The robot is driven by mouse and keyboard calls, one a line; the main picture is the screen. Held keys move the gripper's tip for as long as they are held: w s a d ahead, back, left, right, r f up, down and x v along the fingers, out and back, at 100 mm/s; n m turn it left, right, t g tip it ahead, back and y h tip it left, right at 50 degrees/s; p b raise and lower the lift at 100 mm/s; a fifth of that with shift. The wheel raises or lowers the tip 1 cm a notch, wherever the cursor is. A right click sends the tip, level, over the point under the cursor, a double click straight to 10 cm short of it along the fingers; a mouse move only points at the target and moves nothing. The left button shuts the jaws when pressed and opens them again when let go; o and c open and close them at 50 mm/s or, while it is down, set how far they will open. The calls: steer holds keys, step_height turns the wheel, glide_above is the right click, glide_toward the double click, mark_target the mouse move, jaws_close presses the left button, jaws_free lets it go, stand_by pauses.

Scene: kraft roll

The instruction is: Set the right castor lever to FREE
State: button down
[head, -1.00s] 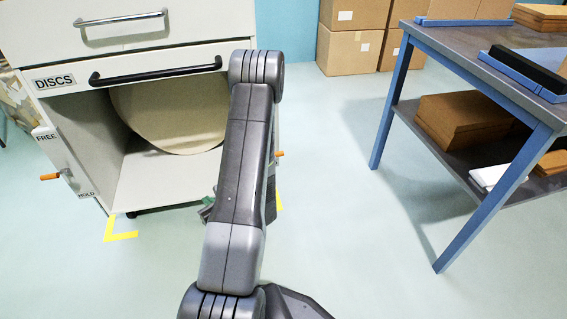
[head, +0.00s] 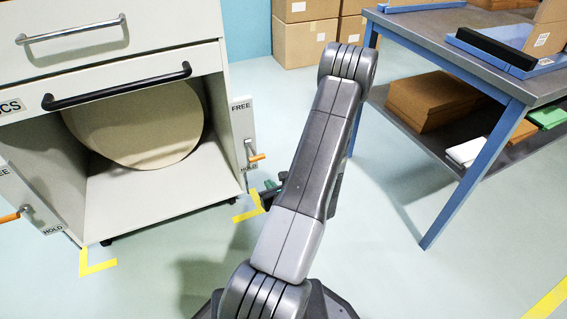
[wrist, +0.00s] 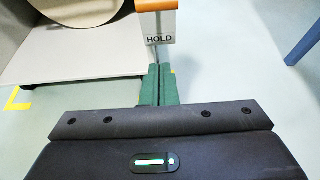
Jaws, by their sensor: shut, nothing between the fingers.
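The right castor lever (head: 257,157) has an orange grip and sits on a white plate (head: 241,125) at the cabinet's right front edge. The plate reads FREE at the top and HOLD at the bottom; the grip is low, by HOLD. In the wrist view the orange grip (wrist: 155,5) is at the top edge, above the HOLD label (wrist: 160,40). My gripper (wrist: 160,70) has its green fingers together and empty, below the label in that picture. In the head view its green fingertips (head: 270,188) are just right of and below the lever, partly hidden by my arm.
The left castor lever (head: 10,217) is at the cabinet's left edge, also near HOLD. The open cabinet bay holds a large tan disc (head: 135,125). A blue-legged workbench (head: 455,190) stands at the right. Floor between bench and cabinet is clear; cartons (head: 300,40) stand behind.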

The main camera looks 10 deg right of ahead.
mark_target(252, 149)
steer(key=b+x, duration=0.3)
steer(key=x, duration=0.7)
steer(key=shift+w+d+r, duration=0.1)
steer(key=shift+r, duration=1.85)
